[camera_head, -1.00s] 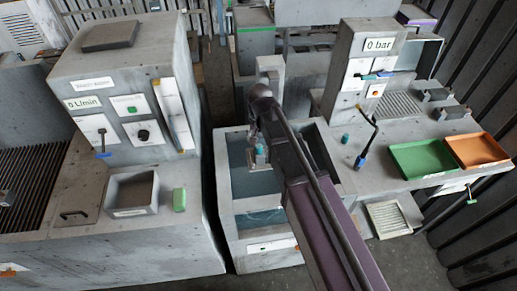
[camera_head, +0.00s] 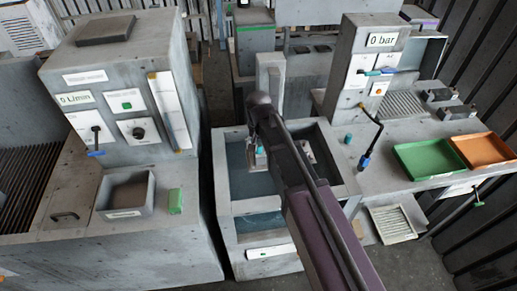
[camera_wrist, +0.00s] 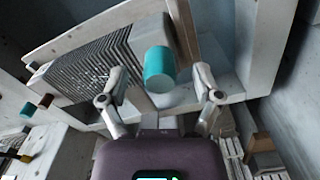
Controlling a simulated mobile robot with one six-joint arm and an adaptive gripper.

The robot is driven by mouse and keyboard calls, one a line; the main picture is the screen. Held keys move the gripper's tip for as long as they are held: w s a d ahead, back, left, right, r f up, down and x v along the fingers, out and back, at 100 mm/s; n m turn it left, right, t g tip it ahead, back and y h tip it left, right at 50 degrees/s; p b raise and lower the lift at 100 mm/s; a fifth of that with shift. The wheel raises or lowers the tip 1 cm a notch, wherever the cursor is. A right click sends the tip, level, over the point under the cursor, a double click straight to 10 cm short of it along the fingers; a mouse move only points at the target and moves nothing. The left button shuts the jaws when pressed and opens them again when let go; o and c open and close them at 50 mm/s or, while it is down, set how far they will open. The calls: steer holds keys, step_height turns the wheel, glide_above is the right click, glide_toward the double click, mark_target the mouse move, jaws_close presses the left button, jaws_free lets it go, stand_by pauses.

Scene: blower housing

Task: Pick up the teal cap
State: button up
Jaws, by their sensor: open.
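The teal cap (camera_head: 348,139) stands on the left edge of the right bench in the head view. My gripper (camera_wrist: 160,73) is open, with one finger on each side of the cap in the picture. I see no contact, and the distance to the cap is hard to judge. In the head view my arm hides most of the gripper, which is left of the cap over the open tank.
The open tank (camera_head: 225,195) lies below my arm. On the right bench are a blue-handled lever (camera_head: 365,160) close to the cap, a green tray (camera_head: 428,160) and an orange tray (camera_head: 482,150).

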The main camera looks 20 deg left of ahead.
mark_target(259, 144)
stand_by(0.4)
steer(key=c, duration=1)
steer(key=shift+r, duration=0.1)
step_height(259, 144, up, 3)
steer(key=p, duration=0.3)
steer(key=s+d, duration=0.3)
steer(key=s, duration=0.1)
steer(key=s+d+r+p, duration=0.1)
steer(key=s+d, duration=0.2)
steer(key=s, duration=0.1)
steer(key=s+d+p, duration=0.1)
steer(key=s+d, duration=0.2)
steer(key=s, duration=0.2)
steer(key=shift+d+r, duration=0.1)
steer(key=shift+r, duration=0.3)
steer(key=shift+f, duration=0.1)
